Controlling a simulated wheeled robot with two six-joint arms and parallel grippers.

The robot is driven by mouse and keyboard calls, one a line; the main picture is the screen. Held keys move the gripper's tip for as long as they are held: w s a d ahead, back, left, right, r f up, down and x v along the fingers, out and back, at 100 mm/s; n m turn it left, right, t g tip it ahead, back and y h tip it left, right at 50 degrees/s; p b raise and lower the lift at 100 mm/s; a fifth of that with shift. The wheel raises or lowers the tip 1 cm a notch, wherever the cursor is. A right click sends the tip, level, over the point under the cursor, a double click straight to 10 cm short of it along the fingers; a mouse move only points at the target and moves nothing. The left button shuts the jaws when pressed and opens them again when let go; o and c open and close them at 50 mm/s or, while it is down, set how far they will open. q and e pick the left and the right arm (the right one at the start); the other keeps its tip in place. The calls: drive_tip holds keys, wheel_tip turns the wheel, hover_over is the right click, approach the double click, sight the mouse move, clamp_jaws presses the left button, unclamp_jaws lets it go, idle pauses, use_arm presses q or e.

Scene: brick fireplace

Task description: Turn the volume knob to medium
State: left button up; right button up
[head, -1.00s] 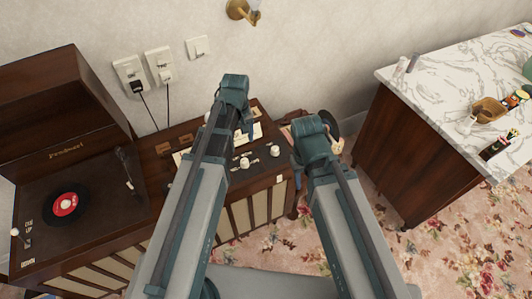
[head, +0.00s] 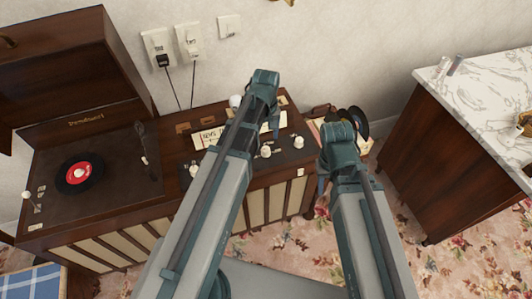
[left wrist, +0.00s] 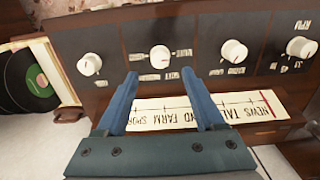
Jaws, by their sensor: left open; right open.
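A dark control panel on the wooden record-player cabinet carries a row of white knobs. In the left wrist view they are a left knob (left wrist: 90,64), a second knob (left wrist: 160,57), a third knob (left wrist: 234,51) and a right knob (left wrist: 302,47) by an RPM label. The other labels are upside down and too small to read surely, so I cannot tell which knob is volume. My left gripper (left wrist: 160,75) is open and empty, its fingertips straddling the line to the second knob, apparently short of it. My right gripper (head: 324,188) is open, right of the cabinet.
A turntable with a black record (head: 78,177) is at the left under a raised lid (head: 75,75). A paper tuning strip (left wrist: 200,110) lies beside the knobs. Records (left wrist: 28,80) stand beyond the cabinet. A marble-topped counter (head: 480,95) is at the right, with floral carpet between.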

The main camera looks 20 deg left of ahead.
sight(266, 149)
use_arm(q)
wheel_tip(266, 149, down, 7)
drive_tip(key=b, duration=0.6)
clamp_jaws()
